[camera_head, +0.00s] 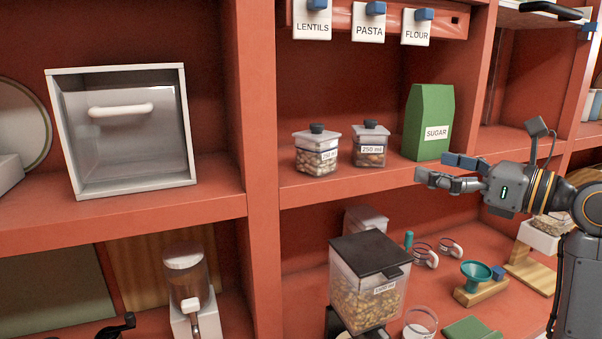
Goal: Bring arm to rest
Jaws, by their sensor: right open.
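My right gripper (447,172) is in front of the edge of the middle shelf at the right, its fingers pointing left. It is open, and I see nothing between its fingers. My right arm (540,190) comes in from the right edge. A green sugar package (427,125) stands upright on the shelf just behind and above the gripper. Two small lidded canisters, the left one (316,155) and the right one (370,148), stand on the same shelf to the left of it. My left gripper is not in view.
A large canister (367,285) with a dark lid stands below the shelf. A teal funnel (477,274) on a wooden stand and glass jars are near it. A white box with a handle (125,190) stands on the left shelf. A red upright (262,200) divides the bays.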

